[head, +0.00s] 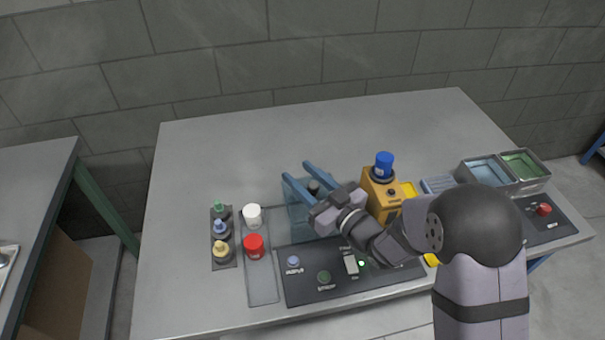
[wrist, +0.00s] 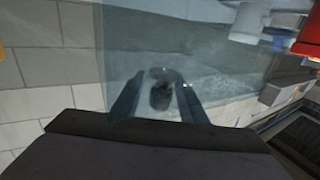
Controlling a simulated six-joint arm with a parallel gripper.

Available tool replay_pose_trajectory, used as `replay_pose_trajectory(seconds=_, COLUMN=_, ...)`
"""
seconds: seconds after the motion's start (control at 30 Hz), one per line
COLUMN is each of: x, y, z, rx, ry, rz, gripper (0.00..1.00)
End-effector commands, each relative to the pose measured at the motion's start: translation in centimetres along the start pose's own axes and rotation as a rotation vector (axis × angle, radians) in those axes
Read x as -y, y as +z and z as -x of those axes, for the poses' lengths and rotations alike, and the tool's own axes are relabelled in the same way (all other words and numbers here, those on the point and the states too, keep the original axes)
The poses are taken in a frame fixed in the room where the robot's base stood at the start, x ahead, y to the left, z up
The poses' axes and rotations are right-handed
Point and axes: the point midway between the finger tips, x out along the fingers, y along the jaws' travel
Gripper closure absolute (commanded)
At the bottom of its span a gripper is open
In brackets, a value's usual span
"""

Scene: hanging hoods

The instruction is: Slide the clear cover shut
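The clear cover (head: 296,222) is a bluish see-through panel standing near the middle of the table. It fills much of the wrist view (wrist: 225,65). A dark knob (head: 313,187) shows between my fingers; it is also in the wrist view (wrist: 160,97). In the wrist view my gripper (wrist: 158,86) has one finger on each side of the knob, with gaps visible. My gripper body hides part of the cover. How far the cover stands open, I cannot tell.
A dark control panel (head: 300,292) lies in front. The table's back left is clear.

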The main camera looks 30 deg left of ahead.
Motion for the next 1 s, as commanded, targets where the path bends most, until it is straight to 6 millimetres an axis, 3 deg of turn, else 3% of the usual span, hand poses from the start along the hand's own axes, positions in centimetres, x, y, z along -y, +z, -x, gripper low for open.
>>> replay_pose_trajectory(seconds=0.23, x=0.0, y=0.0, z=-0.1, rx=0.0, ry=0.0, rz=0.0, gripper=0.61)
replay_pose_trajectory(seconds=0.4, x=0.0, y=0.0, z=-0.1, rx=0.0, ry=0.0, rz=0.0, gripper=0.99)
replay_pose_trajectory(seconds=0.57, x=-0.1, y=0.0, z=0.0, rx=-0.001, ry=0.0, rz=0.0, gripper=1.0)
replay_pose_trajectory(seconds=0.8, x=-3.1, y=0.0, z=1.4, rx=-0.003, ry=0.005, rz=0.001, gripper=1.0)
replay_pose_trajectory(seconds=1.0, x=-3.9, y=-0.1, z=1.9, rx=-0.002, ry=0.001, rz=0.001, gripper=1.0)
